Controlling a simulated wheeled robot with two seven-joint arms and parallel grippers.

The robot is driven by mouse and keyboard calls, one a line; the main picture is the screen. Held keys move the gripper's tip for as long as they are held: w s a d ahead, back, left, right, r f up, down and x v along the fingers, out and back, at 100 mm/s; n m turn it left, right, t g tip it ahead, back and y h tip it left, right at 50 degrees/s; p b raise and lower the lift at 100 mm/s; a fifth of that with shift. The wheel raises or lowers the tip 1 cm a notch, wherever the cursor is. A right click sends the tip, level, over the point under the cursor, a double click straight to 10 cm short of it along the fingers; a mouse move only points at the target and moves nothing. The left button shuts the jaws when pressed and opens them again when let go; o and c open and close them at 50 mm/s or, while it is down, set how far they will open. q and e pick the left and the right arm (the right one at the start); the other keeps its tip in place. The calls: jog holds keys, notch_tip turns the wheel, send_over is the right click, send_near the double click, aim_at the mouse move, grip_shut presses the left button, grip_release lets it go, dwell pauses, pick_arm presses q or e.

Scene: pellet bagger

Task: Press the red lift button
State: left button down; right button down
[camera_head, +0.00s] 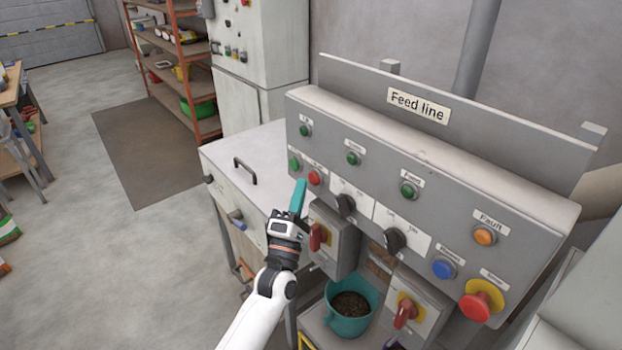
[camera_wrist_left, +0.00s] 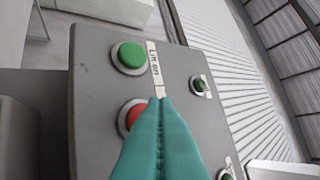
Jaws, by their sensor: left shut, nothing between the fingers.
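The red lift button (camera_head: 314,177) sits on the left end of the grey Feed line panel, right of a green button (camera_head: 294,163). In the left wrist view the red button (camera_wrist_left: 133,115) is partly hidden behind my fingers, below the green button (camera_wrist_left: 131,56). A label reading "Lift on" (camera_wrist_left: 154,65) runs beside them. My left gripper (camera_head: 299,186) is shut and empty, its teal fingers pointing up at the panel just left of and below the red button. In the left wrist view the fingertips (camera_wrist_left: 161,101) overlap the red button's right edge; I cannot tell whether they touch.
The panel also carries black selector knobs (camera_head: 395,240), a blue button (camera_head: 444,268), an orange Fault lamp (camera_head: 485,236) and a red mushroom stop (camera_head: 480,302). Below are red rotary switches (camera_head: 318,236) and a teal bucket of pellets (camera_head: 337,319). Open floor (camera_head: 110,250) lies left.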

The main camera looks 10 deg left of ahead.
pick_arm(q)
jog(key=s+a, duration=0.2)
jog(key=s+a+p, duration=0.1)
jog(key=s, duration=0.1)
jog(key=shift+s+a+p, duration=0.3)
jog(key=shift+s+a, duration=0.05)
dwell(0.3)
